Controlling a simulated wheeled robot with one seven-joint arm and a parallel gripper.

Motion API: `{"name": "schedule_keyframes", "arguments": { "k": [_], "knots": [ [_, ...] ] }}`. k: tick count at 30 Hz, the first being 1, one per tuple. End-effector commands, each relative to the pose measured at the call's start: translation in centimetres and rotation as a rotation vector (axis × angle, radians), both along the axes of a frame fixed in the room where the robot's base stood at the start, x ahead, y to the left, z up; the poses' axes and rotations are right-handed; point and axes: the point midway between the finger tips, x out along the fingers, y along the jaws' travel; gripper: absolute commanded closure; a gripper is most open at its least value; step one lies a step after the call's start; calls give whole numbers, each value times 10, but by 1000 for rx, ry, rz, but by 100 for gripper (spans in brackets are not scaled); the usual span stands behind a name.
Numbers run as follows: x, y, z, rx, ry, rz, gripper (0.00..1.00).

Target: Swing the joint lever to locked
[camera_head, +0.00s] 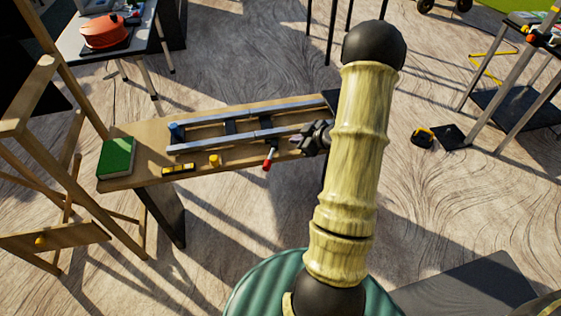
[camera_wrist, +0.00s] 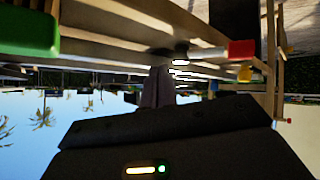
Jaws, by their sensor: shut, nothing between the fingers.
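The joint lever (camera_head: 268,158) is a short rod with a red tip, at the near side of the metal rails (camera_head: 210,144) on the wooden bench. Its red end points toward the bench's near edge. In the wrist view the lever (camera_wrist: 205,53) shows as a pale rod with a red end, close to the fingers. My gripper (camera_head: 298,141) is just right of the lever, over the near rail; it also shows in the wrist view (camera_wrist: 158,72). It is shut and empty. I cannot tell whether it touches the lever.
On the wooden bench (camera_head: 128,140) lie a green book (camera_head: 116,157), a yellow-and-black level (camera_head: 179,170) and a small yellow piece (camera_head: 214,161). A wooden director's chair (camera_head: 60,239) stands at the left. A cart (camera_head: 514,97) stands at the right.

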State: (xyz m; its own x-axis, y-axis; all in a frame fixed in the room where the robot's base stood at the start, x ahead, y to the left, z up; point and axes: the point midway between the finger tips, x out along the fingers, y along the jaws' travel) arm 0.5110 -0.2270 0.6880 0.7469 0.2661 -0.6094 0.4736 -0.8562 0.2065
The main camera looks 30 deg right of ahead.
Motion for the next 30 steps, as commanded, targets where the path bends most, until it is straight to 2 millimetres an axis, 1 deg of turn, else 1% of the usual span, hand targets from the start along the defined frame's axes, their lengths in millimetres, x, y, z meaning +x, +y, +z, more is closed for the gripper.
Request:
{"name": "schedule_keyframes", "arguments": {
  "k": [1,4,9,12,13,15,18,26,30],
  "knots": [
    [-12,-10,-6,45,-26,34,100],
    [-37,-17,-16,149,-97,131,100],
    [-95,-19,-24,349,-214,268,100],
    [-121,-18,-25,434,-262,319,100],
    [-126,-18,-25,453,-272,329,100],
    [-134,-17,-25,477,-286,345,100],
    [-136,-16,-25,485,-290,353,100],
    [-135,-15,-26,482,-288,352,100],
    [-129,-10,-27,483,-289,352,100]
  ]
}}
